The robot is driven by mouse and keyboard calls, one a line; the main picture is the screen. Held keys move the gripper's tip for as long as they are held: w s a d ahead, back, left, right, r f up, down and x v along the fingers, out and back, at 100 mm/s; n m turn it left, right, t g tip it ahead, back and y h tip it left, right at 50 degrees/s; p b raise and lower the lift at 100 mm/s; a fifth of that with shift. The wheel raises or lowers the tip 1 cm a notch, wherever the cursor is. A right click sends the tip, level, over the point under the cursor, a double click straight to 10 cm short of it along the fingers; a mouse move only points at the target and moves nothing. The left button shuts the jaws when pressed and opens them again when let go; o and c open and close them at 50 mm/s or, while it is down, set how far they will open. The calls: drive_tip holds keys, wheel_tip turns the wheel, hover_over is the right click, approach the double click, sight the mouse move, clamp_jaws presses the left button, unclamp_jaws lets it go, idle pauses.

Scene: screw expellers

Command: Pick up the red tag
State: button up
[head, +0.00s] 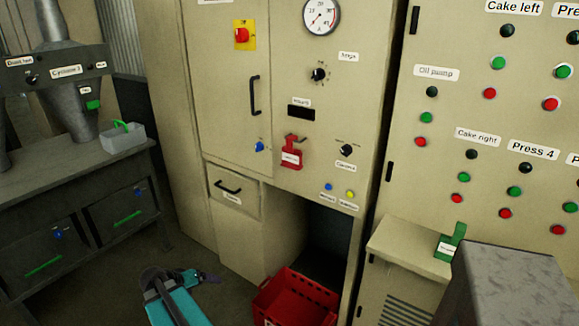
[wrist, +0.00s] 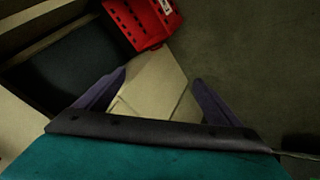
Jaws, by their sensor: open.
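A red tag (head: 291,153) with a white label hangs on the front of the beige cabinet, below a small dark display and left of a black knob. A dark hook or shackle shows at its top. My gripper (wrist: 160,77) is open, with two purple fingers spread apart and nothing between them in the wrist view. In the head view my teal arm end is low at the bottom, left of and well below the red tag. The red tag does not show in the wrist view.
A red crate (head: 296,300) stands on the floor under the cabinet's dark opening; it also shows in the wrist view (wrist: 141,22). A green tag (head: 451,243) stands on a beige ledge at right. A grey workbench (head: 60,175) is at left. The floor between is clear.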

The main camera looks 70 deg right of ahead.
drive_tip(key=s+d+r+m+h, duration=0.2)
drive_tip(key=d+r+m, duration=0.1)
drive_tip(key=d+r, duration=0.55)
drive_tip(key=s+d+r+m+h, duration=0.2)
drive_tip(key=s+d+r, duration=0.1)
drive_tip(key=d+r, duration=0.6)
drive_tip(key=m+g+h+p, duration=0.1)
drive_tip(key=m+g+h, duration=0.2)
drive_tip(key=m+h, duration=0.15)
approach(290, 155)
drive_tip(key=w+a+r, duration=0.1)
drive_tip(key=a, duration=0.2)
drive_tip(key=shift+d+r+m+y, duration=0.15)
drive_tip(key=shift+d+m+y, duration=0.05)
drive_tip(key=shift+m+y, duration=0.2)
drive_tip(key=shift+p+x, duration=1.05)
drive_tip(key=shift+x, duration=3.25)
drive_tip(key=shift+p+x, duration=1.1)
drive_tip(key=shift+x, duration=0.85)
drive_tip(key=shift+s+d, duration=0.25)
drive_tip(key=shift+d, duration=0.35)
